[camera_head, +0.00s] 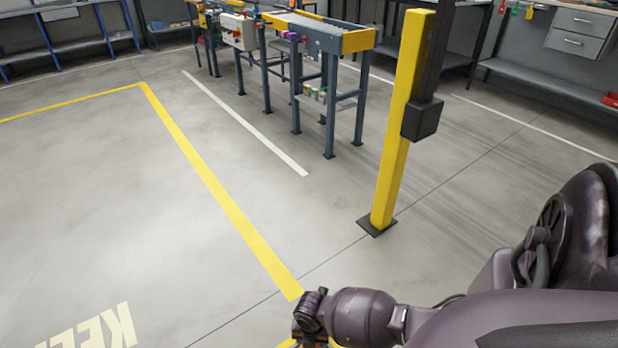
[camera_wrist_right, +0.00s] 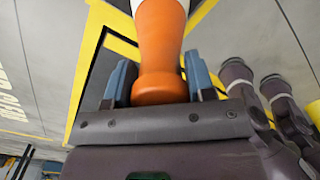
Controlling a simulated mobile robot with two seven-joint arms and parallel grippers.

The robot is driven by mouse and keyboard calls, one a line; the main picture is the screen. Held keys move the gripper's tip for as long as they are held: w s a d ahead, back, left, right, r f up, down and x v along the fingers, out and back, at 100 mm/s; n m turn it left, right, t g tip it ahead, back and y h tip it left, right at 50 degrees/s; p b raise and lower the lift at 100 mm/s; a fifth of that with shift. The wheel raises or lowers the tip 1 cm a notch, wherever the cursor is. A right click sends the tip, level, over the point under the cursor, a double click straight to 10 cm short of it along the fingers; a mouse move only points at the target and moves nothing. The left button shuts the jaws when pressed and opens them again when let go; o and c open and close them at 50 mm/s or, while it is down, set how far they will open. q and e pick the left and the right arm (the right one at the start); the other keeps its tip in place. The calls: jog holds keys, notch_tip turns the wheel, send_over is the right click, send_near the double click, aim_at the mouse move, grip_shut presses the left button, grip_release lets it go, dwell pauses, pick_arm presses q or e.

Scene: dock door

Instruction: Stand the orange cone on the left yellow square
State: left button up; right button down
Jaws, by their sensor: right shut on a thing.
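The orange cone (camera_wrist_right: 160,45) is between the two blue-grey fingers of my right gripper (camera_wrist_right: 160,82) in the right wrist view. The gripper is shut on its rounded orange end, and a bit of white shows near the top edge. The cone's far end is cut off. Behind it is a yellow-edged marking (camera_wrist_right: 125,47) on the floor, partly hidden by the cone and gripper. I cannot tell if this is the left yellow square. In the head view my right arm reaches in from the right, and its gripper is cut off below. My left gripper is not in view.
A yellow post (camera_head: 398,130) on a dark base plate stands right of centre. A conveyor (camera_head: 325,40) on grey legs is at the back. A yellow floor line (camera_head: 215,185) runs down the middle. The floor left of it is clear, with painted lettering (camera_head: 105,328).

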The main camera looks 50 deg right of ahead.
jog(key=f, duration=0.2)
jog(key=f+b, duration=0.1)
jog(key=shift+s, duration=0.25)
jog(key=shift+w+r, duration=0.15)
jog(key=shift+w, duration=0.1)
jog(key=shift+f, duration=0.2)
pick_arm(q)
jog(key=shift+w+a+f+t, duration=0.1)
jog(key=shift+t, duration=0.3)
pick_arm(e)
jog(key=shift+c, duration=2.4)
grip_release()
jog(key=shift+r, duration=0.25)
notch_tip(320, 180, up, 11)
jog(key=p, duration=0.5)
jog(key=shift+w, duration=0.1)
jog(key=shift+r, duration=0.4)
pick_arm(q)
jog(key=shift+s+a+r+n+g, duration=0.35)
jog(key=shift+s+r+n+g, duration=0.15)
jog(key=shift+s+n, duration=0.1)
pick_arm(e)
jog(key=shift+s, duration=0.2)
